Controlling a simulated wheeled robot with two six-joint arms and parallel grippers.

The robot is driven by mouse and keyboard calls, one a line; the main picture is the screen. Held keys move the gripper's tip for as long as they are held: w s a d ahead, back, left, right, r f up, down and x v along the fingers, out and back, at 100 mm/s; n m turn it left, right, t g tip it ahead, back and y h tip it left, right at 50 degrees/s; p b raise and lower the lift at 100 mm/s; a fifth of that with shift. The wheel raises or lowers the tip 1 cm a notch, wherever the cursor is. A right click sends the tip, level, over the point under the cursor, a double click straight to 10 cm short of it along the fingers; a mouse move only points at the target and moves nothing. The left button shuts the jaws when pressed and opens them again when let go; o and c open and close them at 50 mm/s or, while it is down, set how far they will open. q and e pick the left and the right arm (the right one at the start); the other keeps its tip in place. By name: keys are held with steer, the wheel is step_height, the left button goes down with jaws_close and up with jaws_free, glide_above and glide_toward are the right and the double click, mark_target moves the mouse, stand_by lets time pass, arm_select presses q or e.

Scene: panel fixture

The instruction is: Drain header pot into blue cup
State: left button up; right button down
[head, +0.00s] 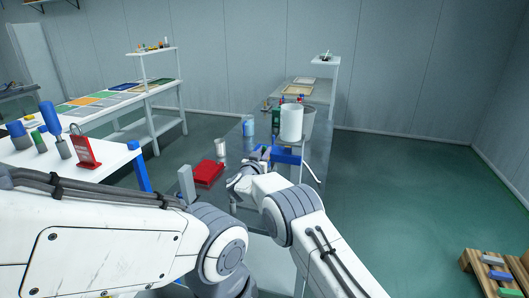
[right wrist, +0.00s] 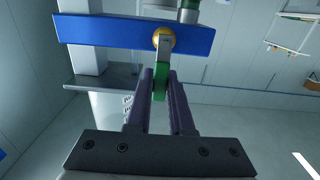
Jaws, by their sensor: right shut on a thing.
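The header pot (head: 291,122) is a white cylinder standing above a blue bar (head: 287,155). In the right wrist view the blue bar (right wrist: 105,33) carries a round brass fitting (right wrist: 164,39) with a grey lever ending in a green grip (right wrist: 160,84). My right gripper (right wrist: 159,98) is shut on the green grip, its fingers on both sides of it. A cup with blue on it (head: 248,126) stands on the dark table to the left of the pot. Whether liquid is flowing cannot be seen. My left gripper is out of view.
A red tray (head: 208,173) and a small grey cup (head: 221,147) are on the table (head: 235,205) left of my right arm. A white side table (head: 105,172) with blue-handled tools and a red stand is at the left.

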steer(key=c, duration=0.8)
jaws_free()
steer(key=shift+a, duration=0.1)
steer(key=b+v, duration=0.2)
steer(key=v, duration=0.8)
steer(key=shift+s+b, duration=0.25)
steer(key=shift+b, duration=0.05)
